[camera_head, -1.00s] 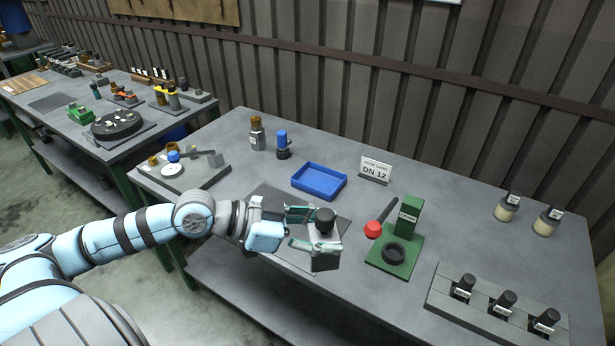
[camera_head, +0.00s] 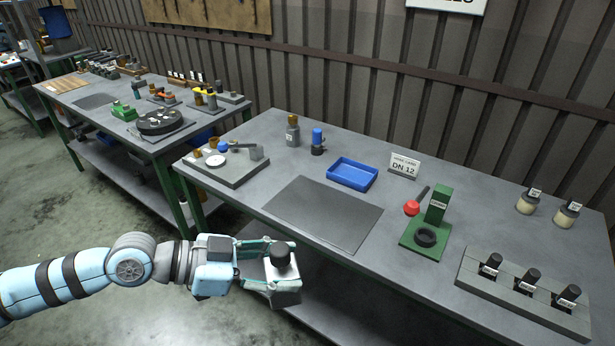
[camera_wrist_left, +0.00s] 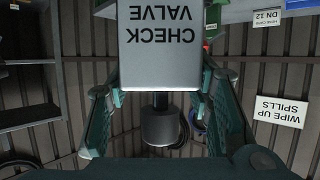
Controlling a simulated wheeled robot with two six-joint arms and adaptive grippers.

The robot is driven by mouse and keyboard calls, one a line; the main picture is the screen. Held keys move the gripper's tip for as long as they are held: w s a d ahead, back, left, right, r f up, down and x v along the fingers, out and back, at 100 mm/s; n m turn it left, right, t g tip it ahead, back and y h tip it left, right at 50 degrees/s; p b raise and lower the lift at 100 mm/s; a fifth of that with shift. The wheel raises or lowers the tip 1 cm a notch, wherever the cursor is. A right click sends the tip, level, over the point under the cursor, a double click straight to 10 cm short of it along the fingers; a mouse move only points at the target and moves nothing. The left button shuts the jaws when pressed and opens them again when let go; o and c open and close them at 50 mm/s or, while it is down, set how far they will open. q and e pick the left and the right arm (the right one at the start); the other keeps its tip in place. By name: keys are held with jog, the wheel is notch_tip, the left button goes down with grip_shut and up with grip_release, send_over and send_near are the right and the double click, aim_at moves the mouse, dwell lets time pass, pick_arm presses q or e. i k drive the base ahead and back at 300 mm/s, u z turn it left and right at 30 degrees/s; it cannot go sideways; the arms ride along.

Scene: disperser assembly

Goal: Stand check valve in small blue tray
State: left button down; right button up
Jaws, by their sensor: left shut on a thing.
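My left gripper (camera_head: 268,270) is shut on the check valve (camera_head: 284,290), a grey block with a black round knob on top. It holds the valve upright in the air, in front of the table's front edge. In the left wrist view the valve (camera_wrist_left: 163,55) shows its "CHECK VALVE" label upside down, between the green fingers (camera_wrist_left: 160,105). The small blue tray (camera_head: 352,173) lies empty on the table, behind the dark mat and well away from the gripper. My right gripper is not in view.
A bare dark mat (camera_head: 322,212) lies at the table's front. A green press stand (camera_head: 427,232) with a red-knobbed lever and a "DN 12" card (camera_head: 404,166) stand right of the tray. A blue-capped bottle (camera_head: 317,140) stands behind it. A rack (camera_head: 525,290) is at front right.

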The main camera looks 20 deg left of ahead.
aim_at(352, 176)
jog(key=u, duration=0.85)
jog(key=i, duration=1.05)
jog(key=z, duration=1.9)
